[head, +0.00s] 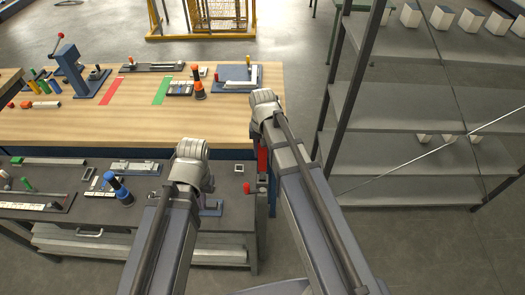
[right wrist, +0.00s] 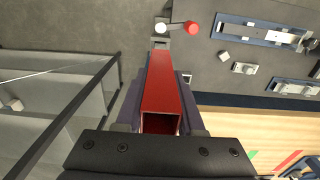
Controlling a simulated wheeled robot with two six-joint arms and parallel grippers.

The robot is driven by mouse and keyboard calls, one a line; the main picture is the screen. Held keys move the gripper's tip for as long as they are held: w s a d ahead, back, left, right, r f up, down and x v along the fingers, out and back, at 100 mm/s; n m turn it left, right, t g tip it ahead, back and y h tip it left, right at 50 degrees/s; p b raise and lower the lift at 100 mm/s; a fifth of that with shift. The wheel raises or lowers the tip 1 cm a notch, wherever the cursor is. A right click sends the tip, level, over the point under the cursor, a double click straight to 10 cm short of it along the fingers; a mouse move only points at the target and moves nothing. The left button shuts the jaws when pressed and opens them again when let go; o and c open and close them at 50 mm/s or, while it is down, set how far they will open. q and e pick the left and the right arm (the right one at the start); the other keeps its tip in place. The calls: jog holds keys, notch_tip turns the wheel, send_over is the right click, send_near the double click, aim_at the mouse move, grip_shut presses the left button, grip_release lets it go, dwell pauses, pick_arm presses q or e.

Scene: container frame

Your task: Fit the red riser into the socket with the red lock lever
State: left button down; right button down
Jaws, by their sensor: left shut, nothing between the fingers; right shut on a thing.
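The red riser (right wrist: 165,90), a square tube with its open end towards the camera, is held in my right gripper (right wrist: 162,128). In the head view part of the riser (head: 263,160) shows beside my right arm. The red lock lever (right wrist: 192,28) has a round knob and lies just past the riser's far end; it also shows in the head view (head: 248,187) at the dark bench's right edge. The socket is mostly hidden, and I cannot tell whether the riser touches it.
The dark bench (head: 100,232) carries a blue-and-black post (head: 119,191) and small blocks. A wooden table (head: 60,125) behind holds strips, fixtures and an orange-and-black post (head: 198,84). Grey metal shelving (head: 400,120) stands close to the right, with open floor between.

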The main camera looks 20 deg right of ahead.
aim_at(262, 163)
jog(key=shift+f+b, duration=3.45)
jog(key=shift+f, duration=0.05)
jog(key=shift+c, duration=2.2)
grip_release()
jog(key=shift+r, duration=0.15)
notch_tip(262, 163, up, 8)
jog(key=p, duration=0.8)
jog(key=shift+f, duration=0.2)
jog(key=shift+f, duration=0.1)
